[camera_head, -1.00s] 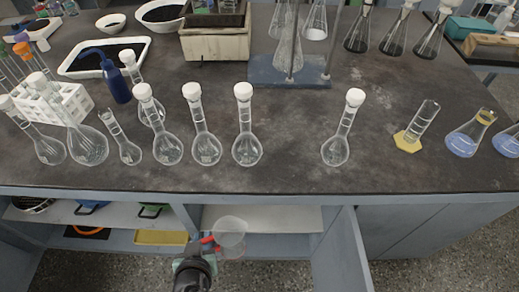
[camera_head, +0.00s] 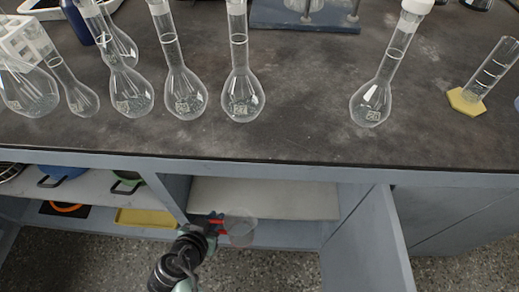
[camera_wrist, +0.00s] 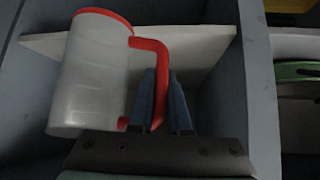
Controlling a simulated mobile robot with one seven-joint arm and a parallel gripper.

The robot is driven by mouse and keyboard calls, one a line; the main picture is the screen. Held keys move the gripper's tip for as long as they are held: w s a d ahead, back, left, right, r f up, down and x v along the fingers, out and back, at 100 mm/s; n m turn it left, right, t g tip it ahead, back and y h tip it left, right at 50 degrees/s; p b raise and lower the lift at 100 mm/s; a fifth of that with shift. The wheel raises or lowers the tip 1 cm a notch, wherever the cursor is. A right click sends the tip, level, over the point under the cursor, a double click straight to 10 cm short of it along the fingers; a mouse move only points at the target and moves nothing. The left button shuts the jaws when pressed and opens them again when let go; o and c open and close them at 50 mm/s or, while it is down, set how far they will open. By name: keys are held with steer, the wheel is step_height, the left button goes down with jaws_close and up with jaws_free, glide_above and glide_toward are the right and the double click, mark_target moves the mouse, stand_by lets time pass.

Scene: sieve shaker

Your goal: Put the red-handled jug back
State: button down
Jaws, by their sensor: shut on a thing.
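The red-handled jug (camera_wrist: 88,80) is a translucent whitish cup with a red rim and a red handle (camera_wrist: 158,75). My gripper (camera_wrist: 163,95) is shut on the handle, with a blue finger on each side of it. In the head view the jug (camera_head: 240,230) is at the mouth of the open cupboard below the bench, and my gripper (camera_head: 213,222) is at its left. Behind the jug is the cupboard's pale shelf (camera_head: 265,197); I cannot tell whether the jug touches it.
The open cupboard door (camera_head: 367,245) stands out on the right. A partition (camera_wrist: 245,80) separates the compartment from one holding a yellow tray (camera_head: 145,217) and a green-rimmed pan (camera_head: 128,185). Several glass flasks (camera_head: 240,95) stand on the bench top (camera_head: 300,130) above.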

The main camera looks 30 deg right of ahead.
steer(key=w+d+b, duration=0.2)
steer(key=w+d, duration=0.4)
steer(key=w+d+b, duration=0.2)
steer(key=w+d, duration=0.4)
steer(key=d, duration=0.1)
steer(key=shift+w+f+b, duration=0.1)
steer(key=shift+w+b, duration=0.1)
steer(key=shift+b, duration=0.1)
steer(key=shift+w, duration=0.1)
steer(key=shift+f+b, duration=0.9)
steer(key=shift+f, duration=0.8)
steer(key=shift+f, duration=0.2)
steer(key=c, duration=0.9)
jaws_free()
steer(key=shift+r, duration=0.1)
